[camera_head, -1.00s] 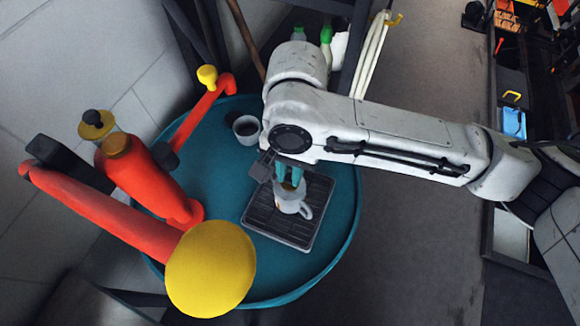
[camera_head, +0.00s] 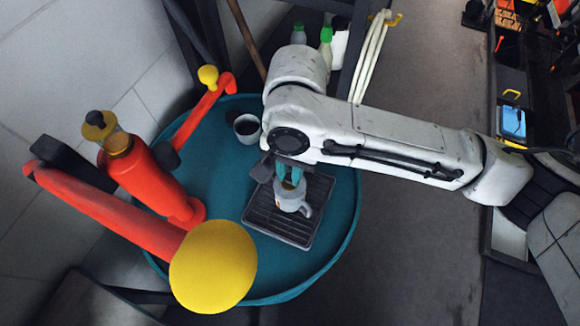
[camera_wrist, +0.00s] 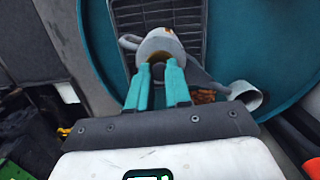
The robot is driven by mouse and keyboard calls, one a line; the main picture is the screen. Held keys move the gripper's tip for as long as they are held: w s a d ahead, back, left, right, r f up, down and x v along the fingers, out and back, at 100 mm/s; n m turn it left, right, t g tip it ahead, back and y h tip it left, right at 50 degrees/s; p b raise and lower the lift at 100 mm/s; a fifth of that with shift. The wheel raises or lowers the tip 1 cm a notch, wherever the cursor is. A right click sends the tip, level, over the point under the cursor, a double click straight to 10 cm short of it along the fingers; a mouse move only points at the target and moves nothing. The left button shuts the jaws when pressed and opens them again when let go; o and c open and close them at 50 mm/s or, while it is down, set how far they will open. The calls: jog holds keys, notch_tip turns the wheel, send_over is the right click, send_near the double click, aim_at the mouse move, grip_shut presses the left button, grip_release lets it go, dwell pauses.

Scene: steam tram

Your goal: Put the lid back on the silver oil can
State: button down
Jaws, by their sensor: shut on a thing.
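The silver oil can (camera_head: 290,204) looks like a small grey mug with a side handle and stands upright on a black drip tray (camera_head: 256,223). It also shows in the wrist view (camera_wrist: 164,42), its handle at the upper left. My gripper (camera_head: 289,179) points down over the can's top, its two teal fingers close together. In the wrist view my gripper (camera_wrist: 158,70) is shut on a small yellow-brown piece, which appears to be the lid (camera_wrist: 155,60), at the can's mouth. The fingers hide most of it, so I cannot tell whether it is seated.
The tray lies on a round teal table (camera_head: 220,185). A grey cup (camera_head: 247,128) with dark contents stands behind the tray. Red levers (camera_head: 150,180) with a large yellow knob (camera_head: 213,266) crowd the left. Bottles (camera_head: 326,40) stand at the back. The table's front right is clear.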

jog(key=shift+f+p, duration=0.15)
jog(key=shift+p, duration=0.15)
dwell(0.5)
jog(key=shift+c, duration=2.4)
grip_release()
jog(key=shift+r+p, duration=1.1)
jog(key=shift+p, duration=0.25)
jog(key=shift+r+p, duration=0.3)
jog(key=shift+r, duration=1.6)
jog(key=shift+c, duration=0.2)
grip_shut()
